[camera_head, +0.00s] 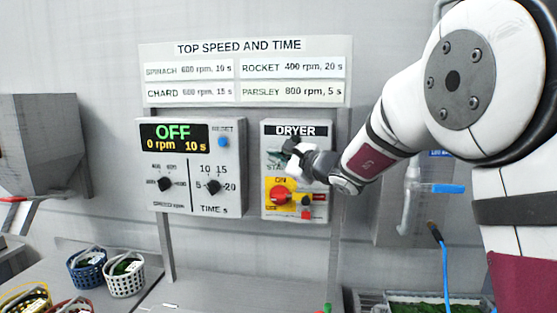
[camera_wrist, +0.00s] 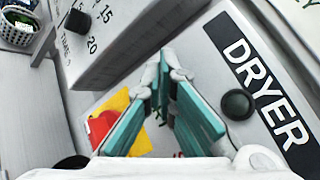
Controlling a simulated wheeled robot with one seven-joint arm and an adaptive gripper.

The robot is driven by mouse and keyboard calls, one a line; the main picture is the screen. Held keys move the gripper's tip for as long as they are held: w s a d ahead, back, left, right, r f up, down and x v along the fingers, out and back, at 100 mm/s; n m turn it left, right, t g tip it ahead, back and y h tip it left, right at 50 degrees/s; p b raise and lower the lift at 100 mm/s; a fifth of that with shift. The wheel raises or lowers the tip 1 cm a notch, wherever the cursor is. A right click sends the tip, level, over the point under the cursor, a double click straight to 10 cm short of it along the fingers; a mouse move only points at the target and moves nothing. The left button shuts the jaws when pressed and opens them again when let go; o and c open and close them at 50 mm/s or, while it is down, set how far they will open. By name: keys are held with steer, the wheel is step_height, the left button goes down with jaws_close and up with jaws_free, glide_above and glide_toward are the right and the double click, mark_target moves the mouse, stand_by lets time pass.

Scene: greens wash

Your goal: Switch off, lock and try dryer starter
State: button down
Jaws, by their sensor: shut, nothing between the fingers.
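The dryer starter (camera_head: 312,137) is a pale wall box labelled DRYER in the head view. Its red rotary switch (camera_head: 282,194) sits on a yellow plate (camera_head: 268,208) with ON above it; the handle's exact angle is unclear. A small red item (camera_head: 307,214), too small to identify, is at the plate's lower right. My gripper (camera_head: 276,157) is shut and empty in front of the box's upper half, partly covering the START lettering. In the wrist view, my teal fingers (camera_wrist: 168,84) lie between the red switch (camera_wrist: 101,124) and a round black button (camera_wrist: 237,104). Contact cannot be told.
Left of the dryer box is a control panel (camera_head: 227,178) showing OFF, 0 rpm, 10 s. A speed and time board (camera_head: 245,75) hangs above. Baskets (camera_head: 124,283) stand lower left. A blue-handled tap (camera_head: 447,188) is at right, partly behind my arm.

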steer(key=shift+w+d+b, duration=0.1)
steer(key=shift+w+b, duration=0.25)
steer(key=shift+w, duration=0.1)
stand_by(0.8)
steer(key=shift+s, duration=0.9)
steer(key=shift+s+a+p, duration=0.15)
steer(key=shift+s+a, duration=0.05)
steer(key=shift+s, duration=0.6)
steer(key=shift+s+a+p, duration=0.1)
steer(key=shift+s+a, duration=0.15)
steer(key=shift+s, duration=0.6)
steer(key=shift+s+a+p, duration=0.15)
steer(key=shift+s+a, duration=0.05)
steer(key=shift+s, duration=0.6)
